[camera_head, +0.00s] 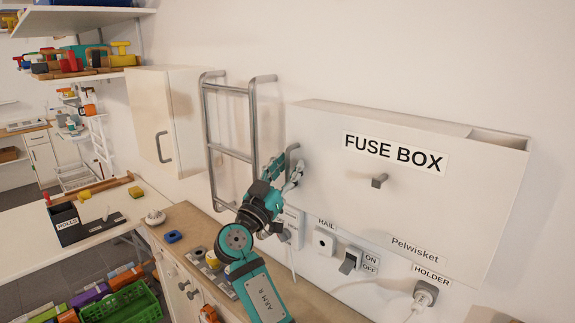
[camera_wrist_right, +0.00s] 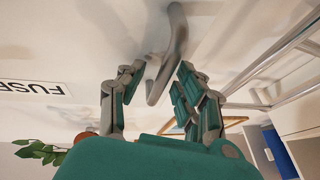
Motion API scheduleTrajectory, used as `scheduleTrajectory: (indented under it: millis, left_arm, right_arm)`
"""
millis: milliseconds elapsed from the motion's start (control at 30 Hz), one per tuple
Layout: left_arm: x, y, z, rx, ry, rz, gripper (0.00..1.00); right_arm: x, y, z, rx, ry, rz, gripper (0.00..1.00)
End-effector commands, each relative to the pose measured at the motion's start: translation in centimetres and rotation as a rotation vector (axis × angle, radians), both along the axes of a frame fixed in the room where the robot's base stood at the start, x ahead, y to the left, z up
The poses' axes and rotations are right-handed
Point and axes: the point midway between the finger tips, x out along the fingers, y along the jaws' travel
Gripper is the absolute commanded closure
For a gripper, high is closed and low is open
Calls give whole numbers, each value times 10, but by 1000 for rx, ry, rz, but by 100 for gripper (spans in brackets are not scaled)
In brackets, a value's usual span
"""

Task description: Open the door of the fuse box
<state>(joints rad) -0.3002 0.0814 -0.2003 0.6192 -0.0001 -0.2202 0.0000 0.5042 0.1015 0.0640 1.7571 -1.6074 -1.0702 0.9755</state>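The white fuse box (camera_head: 330,190) is mounted on the wall at the right of the head view. Its front carries a FUSE BOX label (camera_head: 394,153), and its door looks shut. A grey bar handle (camera_head: 291,150) sits near its left edge. My right gripper (camera_head: 291,176) is at that handle. In the wrist view, the handle (camera_wrist_right: 176,35) reaches between the fingers of my right gripper (camera_wrist_right: 160,75). The fingers stand apart on either side of it, with a gap visible. Whether either finger touches it is unclear. My left gripper is not in view.
A small knob (camera_head: 379,181) sticks out of the box front. Below are a switch (camera_head: 350,261) and a plugged socket (camera_head: 424,294). A metal rack (camera_head: 230,152) and a white cabinet (camera_head: 150,115) are left of the box. A wooden counter (camera_head: 318,300) runs underneath.

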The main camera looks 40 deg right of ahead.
Motion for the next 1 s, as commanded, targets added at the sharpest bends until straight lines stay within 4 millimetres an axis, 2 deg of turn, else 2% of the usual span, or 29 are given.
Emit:
scheduleTrajectory:
  millis: [133,400,1000]
  left_arm:
    - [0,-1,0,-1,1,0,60]
    - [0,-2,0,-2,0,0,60]
    - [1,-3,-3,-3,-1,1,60]
  right_arm:
    - [0,0,0,0,0,0,66]
    - [0,0,0,0,1,0,100]
    - [0,3,-2,1,-1,13,100]
